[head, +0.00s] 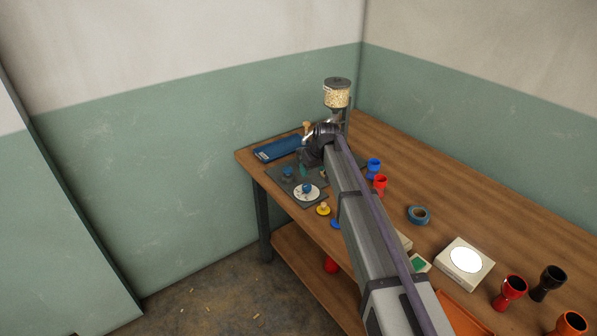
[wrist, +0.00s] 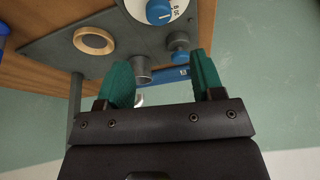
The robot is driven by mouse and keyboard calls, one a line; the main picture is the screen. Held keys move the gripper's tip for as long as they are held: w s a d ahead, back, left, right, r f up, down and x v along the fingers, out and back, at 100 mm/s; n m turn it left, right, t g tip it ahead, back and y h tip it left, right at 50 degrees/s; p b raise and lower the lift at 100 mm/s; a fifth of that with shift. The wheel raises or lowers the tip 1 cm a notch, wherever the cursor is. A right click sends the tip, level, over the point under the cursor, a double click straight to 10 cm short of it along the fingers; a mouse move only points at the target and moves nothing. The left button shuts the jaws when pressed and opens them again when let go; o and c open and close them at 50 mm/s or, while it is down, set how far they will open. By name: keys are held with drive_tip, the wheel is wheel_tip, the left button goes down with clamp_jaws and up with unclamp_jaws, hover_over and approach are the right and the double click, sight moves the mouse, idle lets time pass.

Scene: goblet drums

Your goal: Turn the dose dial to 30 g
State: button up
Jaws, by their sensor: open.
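The dose dial (head: 299,197) is a white disc with a blue knob (head: 307,188) on a grey plate at the table's left end. In the wrist view the dial (wrist: 184,6) is cut off by the top edge, with its blue knob (wrist: 159,11) and a "30 g" mark right of it. I cannot tell for sure which mark the knob points to. My gripper (wrist: 160,65) is open, its teal fingers apart with nothing held. It is apart from the dial, which lies beyond the fingertips. In the head view my arm partly hides the gripper.
A smaller blue knob (wrist: 180,55), a metal tube (wrist: 141,70) and a wooden ring (wrist: 94,40) are on the grey plate near my fingers. A hopper of grains (head: 337,95) stands behind. A blue tray (head: 278,148) lies left. Red and blue cups stand right of my arm.

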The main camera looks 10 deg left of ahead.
sight(307, 186)
drive_tip(key=b+x, duration=0.6)
drive_tip(key=b, duration=0.1)
drive_tip(key=b+x, duration=0.3)
drive_tip(key=x, duration=0.1)
drive_tip(key=shift+s+d+f, duration=0.25)
drive_tip(key=shift+s+f, duration=0.05)
drive_tip(key=shift+s, duration=0.05)
drive_tip(key=shift+r, duration=0.1)
drive_tip(key=shift+c, duration=0.2)
drive_tip(key=c, duration=0.8)
drive_tip(key=shift+c, duration=0.2)
